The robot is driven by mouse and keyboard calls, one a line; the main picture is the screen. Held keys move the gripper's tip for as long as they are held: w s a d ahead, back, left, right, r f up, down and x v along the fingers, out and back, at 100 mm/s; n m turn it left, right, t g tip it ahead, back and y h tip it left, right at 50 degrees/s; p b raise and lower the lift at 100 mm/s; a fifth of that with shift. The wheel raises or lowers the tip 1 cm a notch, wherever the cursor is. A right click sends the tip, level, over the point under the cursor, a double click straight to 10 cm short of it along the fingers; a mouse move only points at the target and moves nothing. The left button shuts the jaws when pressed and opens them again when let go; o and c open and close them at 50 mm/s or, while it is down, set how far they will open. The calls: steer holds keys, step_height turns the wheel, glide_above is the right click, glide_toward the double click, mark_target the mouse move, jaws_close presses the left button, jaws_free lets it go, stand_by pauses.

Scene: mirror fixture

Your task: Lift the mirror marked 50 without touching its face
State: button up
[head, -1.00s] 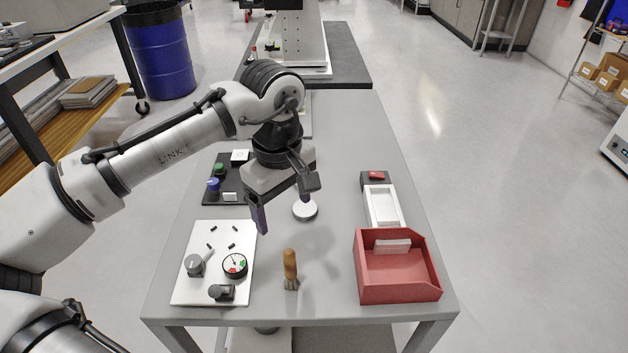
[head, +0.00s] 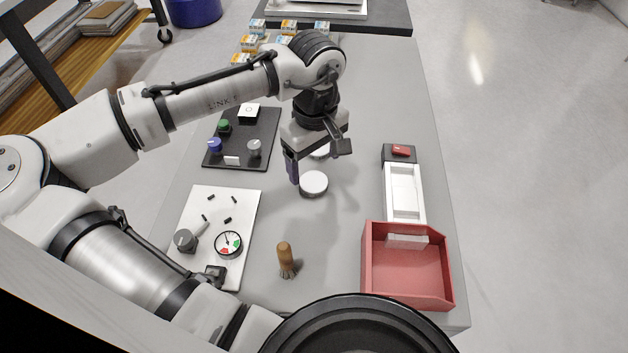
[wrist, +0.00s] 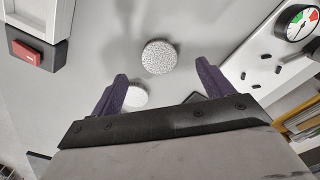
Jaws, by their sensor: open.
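Two round pale discs, which look like the mirrors, lie on the grey table. The nearer disc (head: 313,184) has a speckled grey top in the wrist view (wrist: 159,57). The farther disc (head: 321,152) is partly hidden behind my gripper in the head view; it shows white beside the left finger in the wrist view (wrist: 135,97). I cannot read a 50 on either. My gripper (head: 318,167) is open and empty, above the table near both discs. In the wrist view its two dark purple fingers (wrist: 162,72) are wide apart, with the speckled disc just beyond the tips.
A white gauge panel (head: 209,260) and a dark knob board (head: 265,145) lie left. A brown-handled brush (head: 285,257) stands near the front. A red bin (head: 408,290), a white tray (head: 404,178) and a red button (head: 401,150) are right. Small boxes (head: 250,43) stand behind.

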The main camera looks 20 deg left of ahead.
mark_target(314, 182)
steer(key=shift+w+a+f+p, duration=0.15)
steer(key=shift+f+p, duration=0.05)
steer(key=shift+f, duration=1.4)
steer(key=shift+w+a+f+p, duration=0.1)
steer(key=shift+w+f+p, duration=0.1)
steer(key=shift+f, duration=1.35)
steer(key=c, duration=1.1)
steer(key=shift+r, duration=0.1)
